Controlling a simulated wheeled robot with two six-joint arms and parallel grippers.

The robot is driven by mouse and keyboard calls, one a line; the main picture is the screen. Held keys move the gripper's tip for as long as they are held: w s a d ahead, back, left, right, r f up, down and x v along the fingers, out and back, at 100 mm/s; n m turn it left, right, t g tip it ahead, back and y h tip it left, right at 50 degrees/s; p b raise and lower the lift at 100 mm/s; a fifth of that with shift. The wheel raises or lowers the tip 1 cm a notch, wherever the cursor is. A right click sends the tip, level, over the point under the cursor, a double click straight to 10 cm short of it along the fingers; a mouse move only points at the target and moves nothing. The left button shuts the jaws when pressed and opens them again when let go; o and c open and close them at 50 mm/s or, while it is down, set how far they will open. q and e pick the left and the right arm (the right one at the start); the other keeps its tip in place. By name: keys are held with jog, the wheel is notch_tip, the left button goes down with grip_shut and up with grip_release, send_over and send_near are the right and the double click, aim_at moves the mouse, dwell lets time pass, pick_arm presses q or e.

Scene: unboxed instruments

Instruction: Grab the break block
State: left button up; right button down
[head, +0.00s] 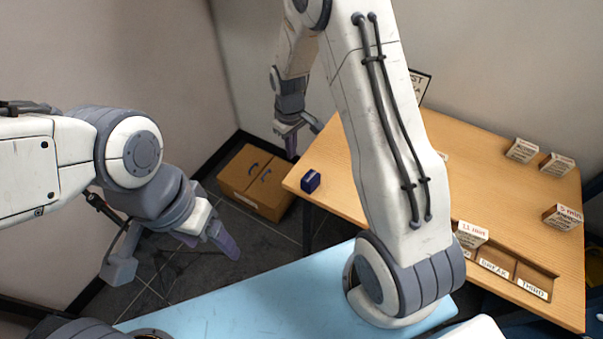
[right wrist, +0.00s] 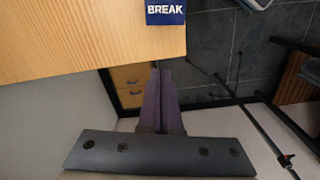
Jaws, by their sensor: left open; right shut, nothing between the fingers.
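The break block (head: 311,181) is a small dark blue block on the left corner of the wooden table. In the right wrist view the block (right wrist: 165,12) shows at the top edge, lettered BREAK in white, partly cut off by the frame. My right gripper (head: 291,156) is shut and empty, just beyond the table's left edge, up and left of the block in the head view. Its closed purple fingers (right wrist: 160,70) point toward the block with a gap between. My left gripper (head: 212,248) is open and empty, low at the left, well away from the block.
The wooden table (head: 345,165) has several white labelled blocks on its right side and a slotted tray (head: 497,262) at its front. Brown drawers (head: 255,182) stand on the floor behind my left gripper. A light blue surface (head: 270,295) lies in front.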

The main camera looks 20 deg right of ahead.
aim_at(299, 178)
notch_tip(299, 178, down, 8)
jog(key=shift+s+r+p, duration=0.1)
jog(key=shift+r+p, duration=0.15)
jog(key=shift+p, duration=0.1)
jog(key=shift+s+d+r+p, duration=0.15)
jog(key=shift+s+d+p, duration=0.15)
jog(key=shift+s, duration=0.35)
jog(key=shift+s+d+r+p, duration=0.1)
jog(key=shift+s+d+p, duration=0.15)
jog(key=shift+s, duration=0.35)
pick_arm(q)
jog(key=shift+r, duration=1.15)
pick_arm(e)
jog(key=shift+s+d+f, duration=0.15)
jog(key=shift+s+d, duration=0.1)
jog(key=shift+s, duration=0.3)
pick_arm(q)
jog(key=shift+s, duration=0.15)
pick_arm(e)
jog(key=shift+s, duration=0.1)
